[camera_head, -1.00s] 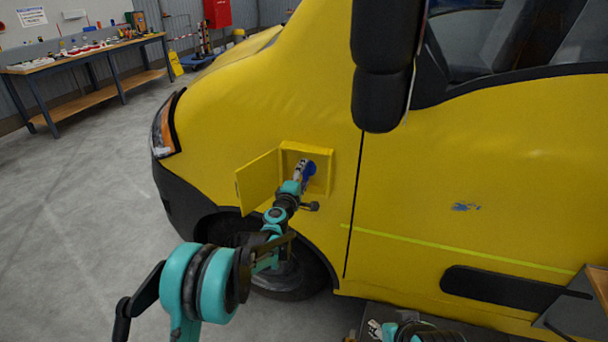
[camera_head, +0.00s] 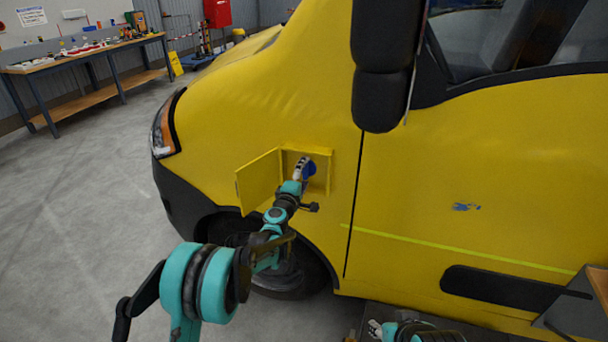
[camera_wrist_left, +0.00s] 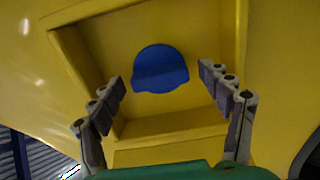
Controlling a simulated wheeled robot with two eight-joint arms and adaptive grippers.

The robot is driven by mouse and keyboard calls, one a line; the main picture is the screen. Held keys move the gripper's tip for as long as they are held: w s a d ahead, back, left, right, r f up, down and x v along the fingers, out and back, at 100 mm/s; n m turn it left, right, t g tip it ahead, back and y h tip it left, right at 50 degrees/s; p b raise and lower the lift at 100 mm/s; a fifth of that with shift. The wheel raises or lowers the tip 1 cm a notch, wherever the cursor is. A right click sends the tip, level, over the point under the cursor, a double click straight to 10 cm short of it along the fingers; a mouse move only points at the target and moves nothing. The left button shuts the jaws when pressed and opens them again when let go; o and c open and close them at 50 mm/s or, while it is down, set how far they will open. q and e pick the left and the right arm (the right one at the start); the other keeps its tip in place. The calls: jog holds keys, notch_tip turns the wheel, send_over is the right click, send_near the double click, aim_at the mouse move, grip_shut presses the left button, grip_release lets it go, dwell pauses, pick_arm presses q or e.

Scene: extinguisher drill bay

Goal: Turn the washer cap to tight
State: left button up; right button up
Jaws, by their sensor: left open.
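The blue washer cap (camera_wrist_left: 160,68) sits inside a yellow recess (camera_wrist_left: 95,60) in the van's side. In the left wrist view it lies between and beyond the fingertips of my left gripper (camera_wrist_left: 163,82), which is open with a gap on both sides of the cap. In the head view the washer cap (camera_head: 310,169) is partly hidden behind my left gripper (camera_head: 303,166), which reaches into the recess. A small part of my right arm shows at the bottom edge of the head view; I cannot make out its finger state.
The open yellow flap (camera_head: 258,181) stands to the left of the recess. A black mirror (camera_head: 382,70) hangs above and to the right. A workbench (camera_head: 85,58) with several items stands at the far left. The grey floor (camera_head: 90,200) on the left is clear.

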pick_arm(q)
jog(key=shift+s, duration=0.1)
jog(key=v, duration=1.1)
jog(key=shift+s, duration=0.35)
jog(key=shift+a, duration=0.15)
